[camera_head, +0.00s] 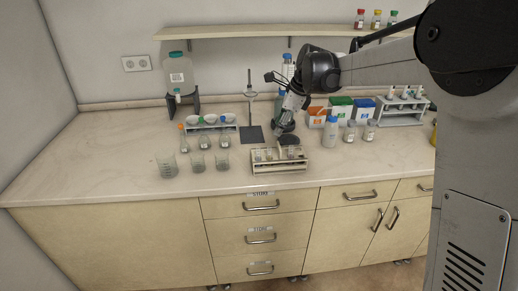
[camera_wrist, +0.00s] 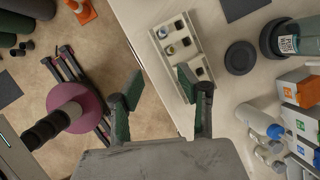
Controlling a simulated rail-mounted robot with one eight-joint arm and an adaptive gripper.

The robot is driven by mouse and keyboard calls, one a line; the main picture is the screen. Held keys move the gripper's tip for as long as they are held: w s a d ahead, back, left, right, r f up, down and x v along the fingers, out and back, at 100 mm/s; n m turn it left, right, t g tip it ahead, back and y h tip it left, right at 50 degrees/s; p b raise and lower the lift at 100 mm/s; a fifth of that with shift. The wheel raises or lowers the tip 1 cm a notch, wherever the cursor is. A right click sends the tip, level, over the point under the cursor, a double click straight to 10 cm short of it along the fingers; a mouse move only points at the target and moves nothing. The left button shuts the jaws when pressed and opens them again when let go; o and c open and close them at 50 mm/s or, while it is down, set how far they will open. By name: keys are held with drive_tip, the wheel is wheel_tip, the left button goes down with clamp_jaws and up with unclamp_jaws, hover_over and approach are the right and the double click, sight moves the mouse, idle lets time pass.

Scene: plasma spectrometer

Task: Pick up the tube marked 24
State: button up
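The tube rack (camera_head: 281,169) stands near the front edge of the bench and holds several short tubes. In the wrist view the rack (camera_wrist: 205,50) lies beyond my fingers, with a few tubes (camera_wrist: 170,49) seen from above. No number 24 can be read on any tube. My gripper (camera_wrist: 159,80) is open, with nothing between its fingers. Its right finger overlaps the rack's near end in that view, but it looks to be above it, not touching. In the head view my gripper (camera_head: 284,124) hangs behind the rack, pointing down.
A dark round disc (camera_wrist: 241,58) lies beside the rack. Beakers (camera_head: 196,161) and flasks (camera_head: 204,140) stand to the left. A stand (camera_head: 252,130) is behind.

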drive_tip(key=w+a+m+p, duration=0.1)
drive_tip(key=w+a, duration=0.1)
drive_tip(key=w, duration=0.1)
drive_tip(key=m+p, duration=0.1)
hover_over(257, 154)
drive_tip(key=d, duration=0.2)
drive_tip(key=shift+g, duration=0.3)
drive_tip(key=f, duration=0.6)
drive_tip(key=w+f, duration=0.1)
drive_tip(key=f, duration=0.1)
drive_tip(key=shift+d+f, duration=0.15)
drive_tip(key=shift+f, duration=0.25)
drive_tip(key=shift+y, duration=0.3)
drive_tip(key=shift+s+p+x, duration=0.2)
drive_tip(key=shift+p+x, duration=0.15)
drive_tip(key=shift+x, duration=1.05)
drive_tip(key=shift+s+p+x, duration=0.25)
drive_tip(key=shift+p+x, duration=0.05)
drive_tip(key=shift+x, duration=1.05)
drive_tip(key=shift+d, duration=0.1)
drive_tip(key=shift+c, duration=0.2)
clamp_jaws()
